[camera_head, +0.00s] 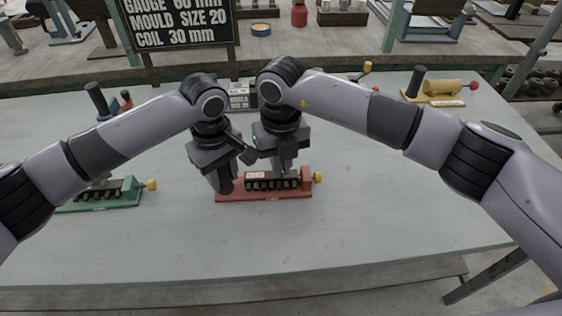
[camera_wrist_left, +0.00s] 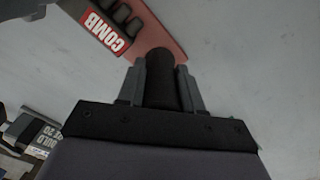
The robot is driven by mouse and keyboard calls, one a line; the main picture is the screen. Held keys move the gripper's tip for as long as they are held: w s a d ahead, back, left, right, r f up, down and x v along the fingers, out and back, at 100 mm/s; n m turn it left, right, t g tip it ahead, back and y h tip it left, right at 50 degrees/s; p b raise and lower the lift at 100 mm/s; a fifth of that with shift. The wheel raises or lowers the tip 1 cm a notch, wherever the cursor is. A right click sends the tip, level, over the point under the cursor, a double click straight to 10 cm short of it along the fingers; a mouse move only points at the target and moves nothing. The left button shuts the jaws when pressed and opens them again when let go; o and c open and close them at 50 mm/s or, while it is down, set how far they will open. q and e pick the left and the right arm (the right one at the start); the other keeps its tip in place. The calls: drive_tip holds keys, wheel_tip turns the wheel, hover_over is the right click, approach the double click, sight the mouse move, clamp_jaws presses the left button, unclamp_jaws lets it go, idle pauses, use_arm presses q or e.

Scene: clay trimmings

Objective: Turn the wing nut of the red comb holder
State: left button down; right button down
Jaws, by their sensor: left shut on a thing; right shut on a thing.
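The red comb holder (camera_head: 265,196) lies on the grey table in front of me, with a row of dark comb teeth, a COMB label and a yellow knob (camera_head: 318,177) at its right end. My left gripper (camera_head: 225,180) is shut on the dark upright handle (camera_wrist_left: 160,85) at the holder's left end. The red base and COMB label (camera_wrist_left: 106,31) also show in the left wrist view. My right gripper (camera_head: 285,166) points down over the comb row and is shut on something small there. The wing nut is hidden by its fingers, so I cannot see how it is turned.
A green holder (camera_head: 105,200) stands to the left and a yellow one (camera_head: 435,98) at the back right. A dark sign (camera_head: 180,25) and small plates stand at the back. The table's front and right are clear.

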drive_tip(key=n, duration=0.6)
drive_tip(key=shift+w+d+n, duration=0.25)
drive_tip(key=shift+d+n, duration=0.05)
drive_tip(key=shift+n, duration=0.1)
drive_tip(key=n, duration=0.3)
drive_tip(key=shift+w+d+n, duration=0.1)
drive_tip(key=shift+n, duration=0.2)
drive_tip(key=shift+w+n, duration=0.2)
drive_tip(key=shift+n, duration=1.6)
drive_tip(key=c, duration=1.2)
unclamp_jaws()
wheel_tip(320, 180, up, 12)
drive_tip(key=shift+r, duration=0.1)
